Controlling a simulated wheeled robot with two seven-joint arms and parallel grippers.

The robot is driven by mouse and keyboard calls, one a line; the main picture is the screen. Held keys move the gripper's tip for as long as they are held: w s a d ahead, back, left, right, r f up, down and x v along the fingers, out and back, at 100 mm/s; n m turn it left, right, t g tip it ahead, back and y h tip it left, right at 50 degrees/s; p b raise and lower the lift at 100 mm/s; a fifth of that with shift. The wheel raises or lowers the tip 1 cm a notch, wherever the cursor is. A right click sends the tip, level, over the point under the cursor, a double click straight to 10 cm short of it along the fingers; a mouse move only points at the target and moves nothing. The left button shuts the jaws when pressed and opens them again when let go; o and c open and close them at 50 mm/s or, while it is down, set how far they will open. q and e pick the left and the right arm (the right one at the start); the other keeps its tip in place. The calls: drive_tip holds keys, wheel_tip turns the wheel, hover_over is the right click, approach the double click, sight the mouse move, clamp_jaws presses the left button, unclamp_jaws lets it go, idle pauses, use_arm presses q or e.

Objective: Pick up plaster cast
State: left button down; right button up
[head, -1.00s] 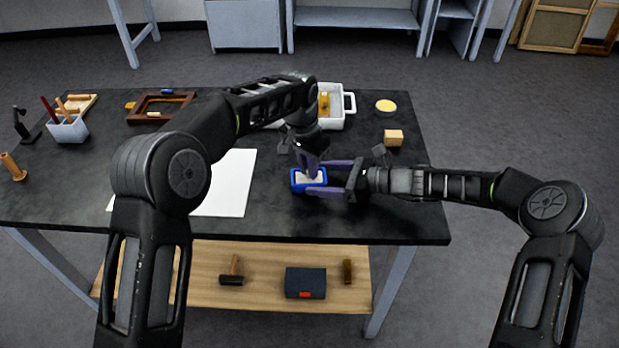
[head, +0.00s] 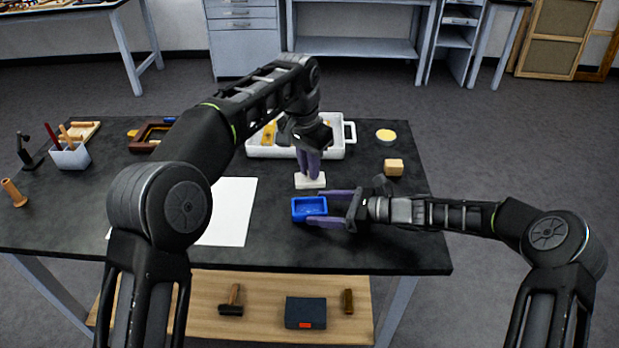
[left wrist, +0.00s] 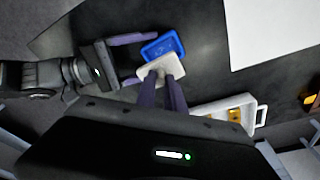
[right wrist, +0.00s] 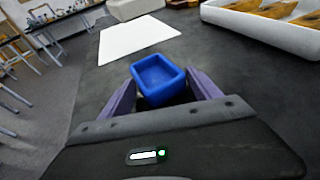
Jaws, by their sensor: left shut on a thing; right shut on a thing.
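The plaster cast (head: 310,181) is a small white block. My left gripper (head: 310,172) is shut on it from above and holds it just behind the blue mould (head: 309,208). In the left wrist view the cast (left wrist: 160,69) sits between the fingertips, beside the mould (left wrist: 163,46) and apart from its cavity. My right gripper (head: 313,209) is shut on the blue mould across its sides. The mould is open at the top and empty, as the right wrist view also shows (right wrist: 158,76).
A white tray (head: 337,148) with yellow and brown items stands behind my left gripper. A white sheet (head: 230,211) lies to the left. A wooden block (head: 393,167) and a yellow disc (head: 385,135) are at the right. The dark table is clear along the front right.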

idle(0.5)
drive_tip(key=o, duration=1.1)
drive_tip(key=shift+c, duration=0.2)
drive_tip(key=v, duration=1.2)
